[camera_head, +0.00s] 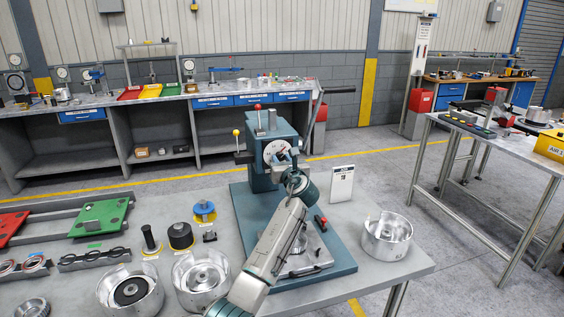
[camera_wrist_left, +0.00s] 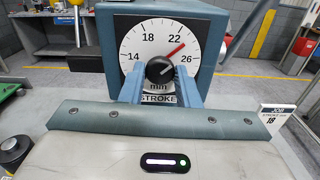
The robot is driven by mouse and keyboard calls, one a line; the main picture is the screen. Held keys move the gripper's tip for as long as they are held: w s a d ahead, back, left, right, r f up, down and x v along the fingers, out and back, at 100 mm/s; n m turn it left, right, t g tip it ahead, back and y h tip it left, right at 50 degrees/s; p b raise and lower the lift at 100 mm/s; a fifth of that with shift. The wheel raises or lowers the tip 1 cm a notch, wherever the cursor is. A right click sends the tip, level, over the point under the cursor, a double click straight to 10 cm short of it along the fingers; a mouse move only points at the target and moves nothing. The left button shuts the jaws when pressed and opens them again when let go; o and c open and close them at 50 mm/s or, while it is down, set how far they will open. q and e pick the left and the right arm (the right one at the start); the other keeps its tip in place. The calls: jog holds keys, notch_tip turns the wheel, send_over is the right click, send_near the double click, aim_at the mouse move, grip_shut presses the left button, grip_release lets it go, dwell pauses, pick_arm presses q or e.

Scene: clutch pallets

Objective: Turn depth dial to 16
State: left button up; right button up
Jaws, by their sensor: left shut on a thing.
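A round white dial (camera_wrist_left: 150,38) marked 14, 18, 22 and 26, with "mm" and a STROKE label (camera_wrist_left: 158,99), sits on the front of a teal press (camera_head: 258,180). Its black knob (camera_wrist_left: 160,69) is at the centre, and the red pointer (camera_wrist_left: 176,49) points up-right, between 22 and 26. My left gripper (camera_wrist_left: 160,82) is shut on the knob, with one blue finger on each side. In the head view, my left gripper (camera_head: 285,168) partly covers the dial (camera_head: 272,150). My right gripper is not in view.
A job card (camera_head: 342,184) stands right of the press; in the wrist view the card (camera_wrist_left: 272,120) reads 18. A press lever (camera_head: 318,112) rises at the right. Metal housings (camera_head: 387,236) and green parts (camera_head: 100,217) lie on the table.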

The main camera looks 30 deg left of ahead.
pick_arm(q)
jog(key=n, duration=0.2)
jog(key=shift+f+n+b, duration=0.1)
jog(key=shift+n+b, duration=0.2)
jog(key=n+b, duration=0.1)
jog(key=n, duration=0.1)
jog(key=shift+n, duration=0.4)
jog(key=n+b, duration=0.2)
jog(key=n, duration=0.2)
jog(key=shift+f, duration=0.1)
jog(key=n+b, duration=0.3)
jog(key=n, duration=0.2)
jog(key=shift+b, duration=0.35)
jog(key=n+b, duration=0.3)
jog(key=n, duration=0.1)
jog(key=shift+n+b, duration=0.45)
jog(key=shift+n, duration=0.25)
